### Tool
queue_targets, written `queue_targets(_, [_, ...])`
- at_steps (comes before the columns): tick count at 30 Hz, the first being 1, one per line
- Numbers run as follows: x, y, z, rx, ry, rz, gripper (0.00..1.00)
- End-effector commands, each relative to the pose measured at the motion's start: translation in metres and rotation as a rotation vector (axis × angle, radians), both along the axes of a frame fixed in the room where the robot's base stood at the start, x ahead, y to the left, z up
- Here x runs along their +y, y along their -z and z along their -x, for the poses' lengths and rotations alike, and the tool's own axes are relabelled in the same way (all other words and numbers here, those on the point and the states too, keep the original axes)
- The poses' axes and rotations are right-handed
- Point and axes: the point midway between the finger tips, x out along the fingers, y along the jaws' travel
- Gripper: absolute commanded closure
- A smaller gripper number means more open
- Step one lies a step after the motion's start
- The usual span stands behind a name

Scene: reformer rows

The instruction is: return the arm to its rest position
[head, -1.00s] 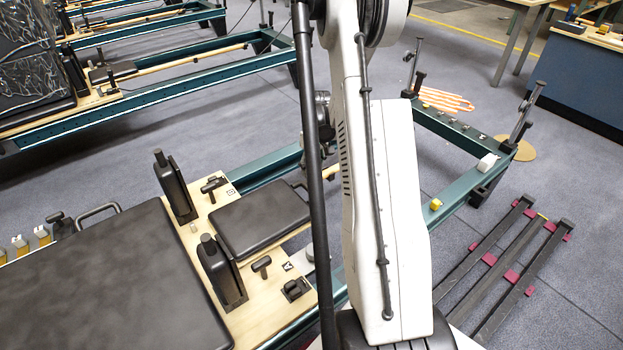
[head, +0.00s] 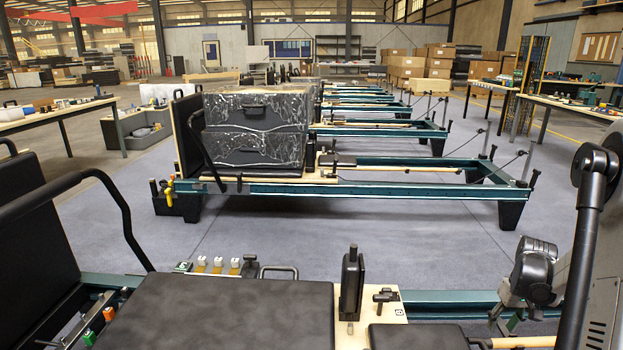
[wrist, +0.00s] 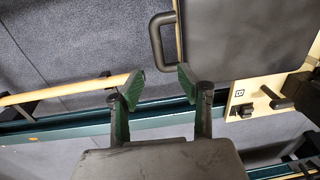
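My gripper (wrist: 161,85) shows in the wrist view with its two green-padded fingers apart and nothing between them. It is open above a reformer, over the gap between the floor and the teal side rail (wrist: 60,133). A black handle loop (wrist: 157,42) lies just beyond the fingertips, and I cannot tell how far below them it is. In the head view my arm (head: 585,230) stands at the right edge, folded down, with its wrist part (head: 537,262) beside the near reformer's rail. The fingers are not clear there.
The near reformer has a black padded carriage (head: 220,312) and an upright black shoulder block (head: 352,283). A curved black bar (head: 70,185) rises at the left.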

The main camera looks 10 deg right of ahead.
Motion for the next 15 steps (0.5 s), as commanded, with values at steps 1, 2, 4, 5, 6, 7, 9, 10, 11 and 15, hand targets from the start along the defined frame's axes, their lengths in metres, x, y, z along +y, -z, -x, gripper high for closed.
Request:
queue_targets(1, [0.009,-0.011,-0.002,-0.006,-0.006,0.006,0.64])
queue_targets(2, [0.015,-0.017,-0.004,-0.012,-0.008,0.011,0.64])
queue_targets(4, [0.030,-0.036,-0.008,-0.027,-0.014,0.024,0.64])
queue_targets(5, [0.038,-0.045,-0.010,-0.034,-0.018,0.031,0.64])
queue_targets(6, [0.047,-0.057,-0.012,-0.045,-0.020,0.040,0.64])
queue_targets(7, [0.055,-0.065,-0.013,-0.052,-0.024,0.045,0.64])
queue_targets(9, [0.073,-0.084,-0.015,-0.072,-0.028,0.060,0.64])
queue_targets(10, [0.081,-0.092,-0.015,-0.079,-0.031,0.065,0.64])
queue_targets(11, [0.088,-0.100,-0.015,-0.088,-0.034,0.072,0.64])
queue_targets(15, [0.125,-0.134,-0.013,-0.130,-0.046,0.095,0.64])
